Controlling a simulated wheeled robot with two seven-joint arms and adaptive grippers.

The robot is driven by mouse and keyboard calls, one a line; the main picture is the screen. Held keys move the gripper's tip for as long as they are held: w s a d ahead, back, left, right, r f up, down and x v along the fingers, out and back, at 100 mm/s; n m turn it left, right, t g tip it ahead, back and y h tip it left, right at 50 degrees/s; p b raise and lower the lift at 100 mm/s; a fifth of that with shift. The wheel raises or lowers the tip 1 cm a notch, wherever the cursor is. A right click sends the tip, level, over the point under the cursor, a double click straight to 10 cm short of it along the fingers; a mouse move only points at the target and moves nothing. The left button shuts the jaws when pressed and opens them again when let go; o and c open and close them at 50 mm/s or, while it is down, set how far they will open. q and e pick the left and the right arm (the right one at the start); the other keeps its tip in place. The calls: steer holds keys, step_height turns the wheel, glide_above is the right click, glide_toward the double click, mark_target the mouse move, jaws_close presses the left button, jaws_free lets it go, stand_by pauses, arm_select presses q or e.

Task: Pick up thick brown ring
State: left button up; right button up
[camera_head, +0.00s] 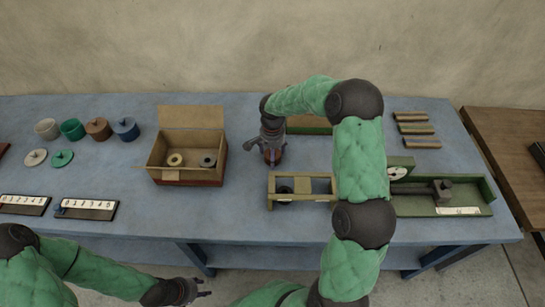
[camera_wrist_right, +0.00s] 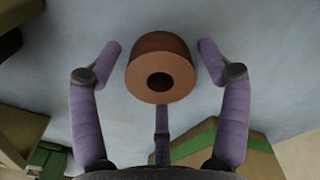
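The thick brown ring (camera_wrist_right: 162,68) stands on the blue-grey table in the right wrist view, with its dark hole facing the camera. It lies between the spread purple fingers of my right gripper (camera_wrist_right: 160,55), with a gap on each side. In the head view the right gripper (camera_head: 266,148) points down over the ring (camera_head: 273,157), which is mostly hidden behind it. My left gripper (camera_head: 197,289) is at the bottom, in front of the table's front edge. Its fingers look apart and empty.
An open cardboard box (camera_head: 187,179) holds a cream ring and a grey ring. A wooden frame (camera_head: 300,188) with a dark ring is just in front of the right gripper. A green tray (camera_head: 460,196) is at right. Several cups and lids stand at left.

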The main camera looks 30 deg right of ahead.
steer(key=c, duration=0.7)
